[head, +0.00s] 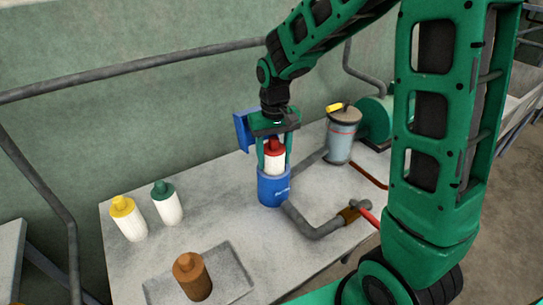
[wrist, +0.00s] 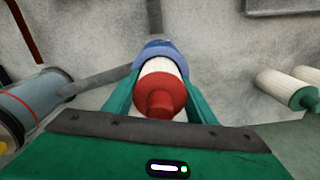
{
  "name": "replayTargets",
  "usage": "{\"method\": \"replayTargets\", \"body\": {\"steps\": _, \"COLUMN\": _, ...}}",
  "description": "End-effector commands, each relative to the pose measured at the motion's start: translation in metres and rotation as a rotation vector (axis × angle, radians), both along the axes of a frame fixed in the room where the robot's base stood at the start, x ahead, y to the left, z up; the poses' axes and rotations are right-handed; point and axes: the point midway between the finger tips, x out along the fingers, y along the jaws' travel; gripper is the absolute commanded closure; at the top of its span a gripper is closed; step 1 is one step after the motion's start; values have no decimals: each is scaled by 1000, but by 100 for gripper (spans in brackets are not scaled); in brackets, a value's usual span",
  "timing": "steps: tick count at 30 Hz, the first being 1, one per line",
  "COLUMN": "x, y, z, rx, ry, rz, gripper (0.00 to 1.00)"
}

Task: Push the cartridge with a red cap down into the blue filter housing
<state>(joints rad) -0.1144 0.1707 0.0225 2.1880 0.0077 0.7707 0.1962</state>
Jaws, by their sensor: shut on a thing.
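The cartridge with a red cap (head: 274,158) stands upright in the blue filter housing (head: 273,188), its white body showing above the housing's rim. In the wrist view, the red cap (wrist: 161,95) faces the camera and the blue housing (wrist: 158,48) shows behind it. My gripper (head: 274,165) points down from above, with one green finger on each side of the cartridge, shut on it. In the wrist view the fingers (wrist: 160,92) also flank the cartridge. The cartridge's lower end is hidden inside the housing.
A yellow-capped cartridge (head: 128,219) and a green-capped cartridge (head: 167,203) stand at the left of the table. A brown cartridge (head: 192,276) is on a grey tray (head: 232,282) in front.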

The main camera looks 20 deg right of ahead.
Motion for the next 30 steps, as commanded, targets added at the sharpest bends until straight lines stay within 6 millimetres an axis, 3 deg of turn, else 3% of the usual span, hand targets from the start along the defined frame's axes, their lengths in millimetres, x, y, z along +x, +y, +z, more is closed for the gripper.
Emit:
{"method": "replayTargets", "body": {"steps": 10, "x": 0, "y": 0, "z": -9, "rx": 0, "ry": 0, "rz": 0, "gripper": 77}}
{"method": "replayTargets", "body": {"steps": 11, "x": 0, "y": 0, "z": -10, "rx": 0, "ry": -1, "rz": 0, "gripper": 47}}
{"method": "replayTargets", "body": {"steps": 13, "x": 0, "y": 0, "z": -9, "rx": 0, "ry": -1, "rz": 0, "gripper": 30}}
{"method": "replayTargets", "body": {"steps": 14, "x": 0, "y": 0, "z": -9, "rx": 0, "ry": -1, "rz": 0, "gripper": 27}}
{"method": "replayTargets", "body": {"steps": 24, "x": 0, "y": 0, "z": -6, "rx": 0, "ry": -1, "rz": 0, "gripper": 27}}
{"method": "replayTargets", "body": {"steps": 30, "x": 2, "y": 0, "z": 20, "rx": 1, "ry": -5, "rz": 0, "gripper": 27}}
